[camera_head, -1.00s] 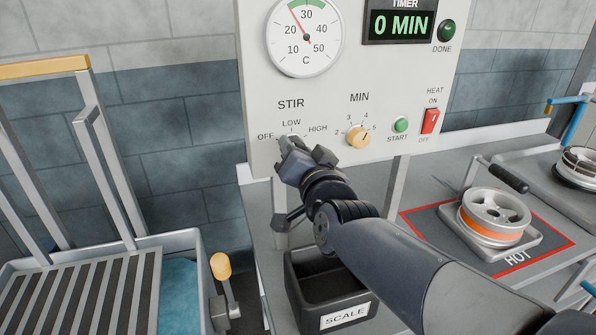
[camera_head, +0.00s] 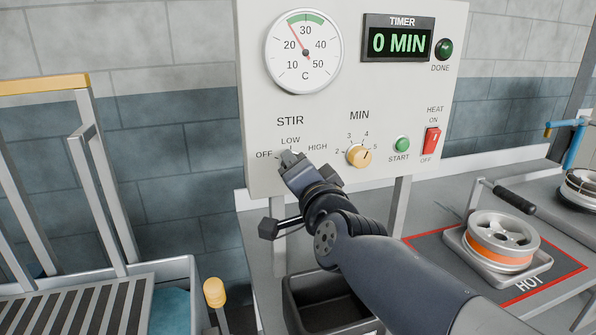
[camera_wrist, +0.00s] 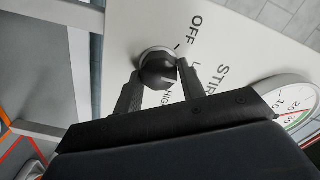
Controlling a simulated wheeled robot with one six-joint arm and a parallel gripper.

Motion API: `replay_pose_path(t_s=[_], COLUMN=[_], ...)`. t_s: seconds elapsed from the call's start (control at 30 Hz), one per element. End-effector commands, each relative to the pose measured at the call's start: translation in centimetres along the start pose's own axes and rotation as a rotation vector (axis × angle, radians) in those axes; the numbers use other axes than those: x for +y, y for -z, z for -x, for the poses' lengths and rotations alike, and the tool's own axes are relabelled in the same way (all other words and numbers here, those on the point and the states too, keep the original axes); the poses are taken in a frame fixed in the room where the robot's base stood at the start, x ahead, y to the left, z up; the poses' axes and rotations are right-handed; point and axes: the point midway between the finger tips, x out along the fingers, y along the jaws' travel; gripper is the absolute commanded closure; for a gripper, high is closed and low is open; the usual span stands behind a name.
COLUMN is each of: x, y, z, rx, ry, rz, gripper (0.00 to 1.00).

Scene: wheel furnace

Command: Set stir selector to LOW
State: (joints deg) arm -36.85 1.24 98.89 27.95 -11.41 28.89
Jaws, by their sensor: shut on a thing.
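The stir selector (camera_wrist: 158,70) is a dark round knob with a silver ring on the white panel (camera_head: 262,115). It sits below the STIR label, with OFF on the left, LOW at the top and HIGH on the right. My gripper (camera_head: 289,160) reaches up to it from below right and hides most of it in the head view. In the wrist view, the two dark fingers stand on either side of the knob, and my gripper is shut on it. I cannot tell which mark the knob points to.
A dark bin (camera_head: 330,300) stands under my arm. A wheel (camera_head: 499,240) sits on the HOT area at right.

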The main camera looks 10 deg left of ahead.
Motion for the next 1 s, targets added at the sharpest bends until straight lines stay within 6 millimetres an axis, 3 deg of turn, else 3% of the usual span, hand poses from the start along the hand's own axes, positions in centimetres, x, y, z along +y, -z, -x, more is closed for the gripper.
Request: replay_pose_path(t_s=[0.17,0.2,0.43,0.77,1.0], x=[-0.1,0.0,0.0,-0.1,-0.2], y=[0.0,0.0,0.0,0.1,0.1], z=[0.0,0.0,0.0,0.4,3.7], rx=[0.001,0.001,0.001,0.001,0.001], ry=[0.001,0.001,0.000,0.001,0.002], rz=[0.001,0.001,0.002,0.002,0.002], gripper=[0.85,0.59,0.41,0.41,0.41])
